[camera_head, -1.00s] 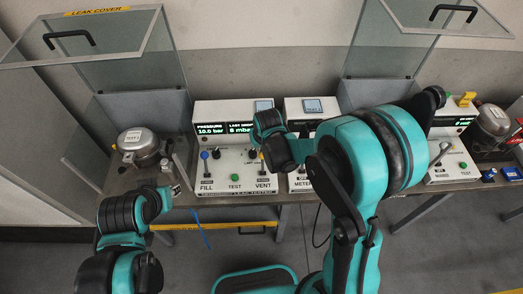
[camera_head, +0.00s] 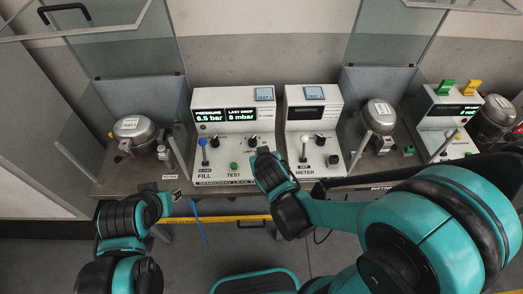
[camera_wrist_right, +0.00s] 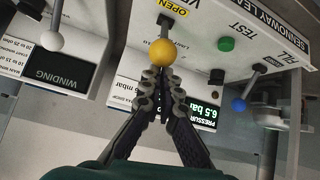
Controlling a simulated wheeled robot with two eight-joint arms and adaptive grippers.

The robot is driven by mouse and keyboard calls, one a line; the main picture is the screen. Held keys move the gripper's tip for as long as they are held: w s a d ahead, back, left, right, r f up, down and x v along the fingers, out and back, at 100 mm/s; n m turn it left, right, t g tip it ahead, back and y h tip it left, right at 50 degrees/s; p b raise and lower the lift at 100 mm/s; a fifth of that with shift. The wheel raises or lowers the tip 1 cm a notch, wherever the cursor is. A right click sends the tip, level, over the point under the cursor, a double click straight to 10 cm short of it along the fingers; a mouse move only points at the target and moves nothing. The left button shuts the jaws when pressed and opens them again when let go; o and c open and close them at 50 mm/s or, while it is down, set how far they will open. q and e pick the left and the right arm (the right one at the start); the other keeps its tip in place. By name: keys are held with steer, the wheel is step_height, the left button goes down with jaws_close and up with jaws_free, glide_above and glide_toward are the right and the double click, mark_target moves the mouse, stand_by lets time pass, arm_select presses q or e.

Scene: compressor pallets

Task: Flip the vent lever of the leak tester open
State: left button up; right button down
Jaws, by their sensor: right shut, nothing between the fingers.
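The leak tester (camera_head: 222,150) is a white sloped console. Its display reads 6.5 bar and 8 mbar. Its vent lever has a yellow ball knob (camera_wrist_right: 162,52); in the right wrist view a yellow OPEN label (camera_wrist_right: 174,9) shows by the lever's base. The lever's stem runs from the base toward the display side. In the head view my right gripper (camera_head: 263,153) hides this lever. In the wrist view my right gripper (camera_wrist_right: 162,83) is shut and empty, its fingertips right at the knob; I cannot tell whether they touch. My left gripper (camera_head: 177,194) is low at left; its jaws are unclear.
A blue-knobbed fill lever (camera_head: 203,143) and green test button (camera_head: 234,166) share the console. The winding meter (camera_head: 314,130) with a white-knobbed lever (camera_wrist_right: 55,41) stands close beside it. Metal compressors (camera_head: 132,130) (camera_head: 379,115) stand on both sides.

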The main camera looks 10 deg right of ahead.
steer(key=shift+s+f, duration=0.4)
steer(key=shift+s, duration=0.1)
stand_by(0.3)
steer(key=shift+w+r, duration=0.2)
steer(key=shift+r, duration=0.1)
steer(key=a+p+v, duration=0.1)
steer(key=p+v, duration=0.4)
steer(key=v, duration=0.4)
steer(key=shift+r, duration=0.3)
steer(key=shift+w, duration=0.15)
